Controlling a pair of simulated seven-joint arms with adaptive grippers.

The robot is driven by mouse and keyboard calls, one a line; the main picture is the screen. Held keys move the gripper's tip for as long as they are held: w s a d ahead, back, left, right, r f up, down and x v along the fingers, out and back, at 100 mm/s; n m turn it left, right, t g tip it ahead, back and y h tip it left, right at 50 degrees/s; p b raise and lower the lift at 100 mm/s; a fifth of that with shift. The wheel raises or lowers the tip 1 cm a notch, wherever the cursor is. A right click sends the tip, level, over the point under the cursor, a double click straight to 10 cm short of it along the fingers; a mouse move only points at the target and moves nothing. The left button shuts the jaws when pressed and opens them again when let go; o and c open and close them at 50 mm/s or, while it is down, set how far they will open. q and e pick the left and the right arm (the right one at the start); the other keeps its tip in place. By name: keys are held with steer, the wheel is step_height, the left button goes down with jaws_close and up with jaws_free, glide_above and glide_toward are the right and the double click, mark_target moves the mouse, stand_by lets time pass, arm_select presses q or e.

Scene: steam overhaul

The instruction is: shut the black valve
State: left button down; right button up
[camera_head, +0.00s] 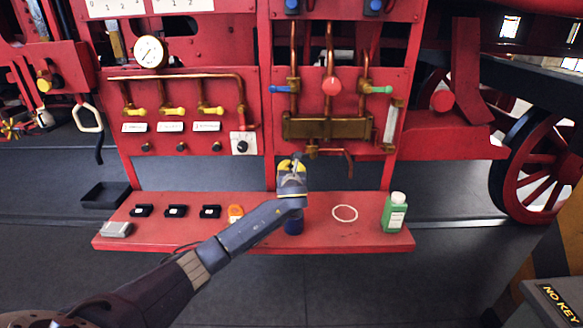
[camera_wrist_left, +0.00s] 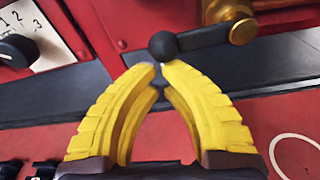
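The black valve lever (camera_wrist_left: 203,38) shows in the left wrist view, lying nearly level with a slight tilt. Its round black knob (camera_wrist_left: 163,45) is at the left end and its brass fitting (camera_wrist_left: 242,31) at the right. In the head view the brass pipework (camera_head: 327,127) is above my left gripper (camera_head: 291,163), and the lever is small and hard to make out. In the wrist view, my left gripper's yellow fingers (camera_wrist_left: 162,68) come together at the tips, just below the knob. I cannot tell whether they touch it. My right gripper is not in view.
A red shelf (camera_head: 325,238) below holds several small black blocks, an orange item (camera_head: 235,212), a pale ring (camera_head: 345,213) and a green bottle (camera_head: 395,213). A dark blue object (camera_head: 294,224) stands partly behind my left arm. A black dial (camera_head: 242,146) is left of the pipework.

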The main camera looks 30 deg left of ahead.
arm_select(q)
steer(key=s+d+f, duration=0.2)
steer(key=s+d, duration=0.2)
steer(key=s, duration=0.4)
steer(key=shift+d, duration=0.15)
stand_by(0.4)
steer(key=shift+s, duration=0.1)
